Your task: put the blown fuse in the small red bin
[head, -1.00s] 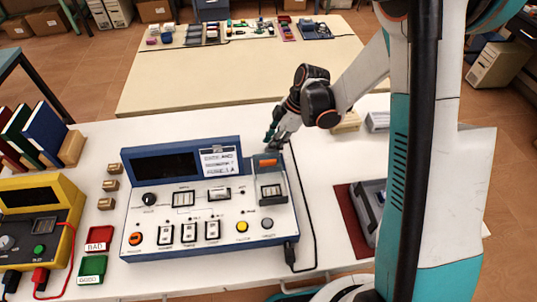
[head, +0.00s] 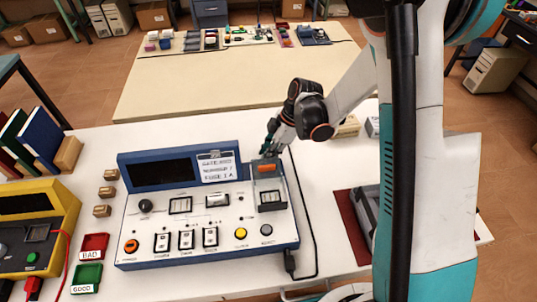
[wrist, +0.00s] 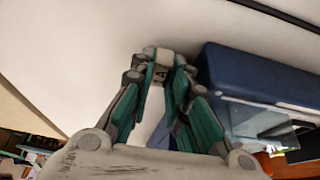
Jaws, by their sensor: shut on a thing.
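The small red bin (head: 95,244), labelled BAD, sits on the white table left of the blue-and-white test console (head: 130,235). My gripper (head: 271,151) is at the console's back right corner, behind its raised clear cover (head: 264,173). In the wrist view my gripper (wrist: 158,66) is shut on a small pale thing (wrist: 157,78) between the fingertips, beside the console's blue casing (wrist: 235,75). The thing is mostly hidden by the fingers, and I cannot tell whether it is the blown fuse. A white cylindrical part (head: 217,200) shows on the console's panel.
A green bin (head: 87,278) labelled GOOD stands just in front of the red one. A yellow meter (head: 60,205) with a red lead is at the left. Several small boxes (head: 106,192) stand beside the console. A black cable (head: 313,235) runs along its right side.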

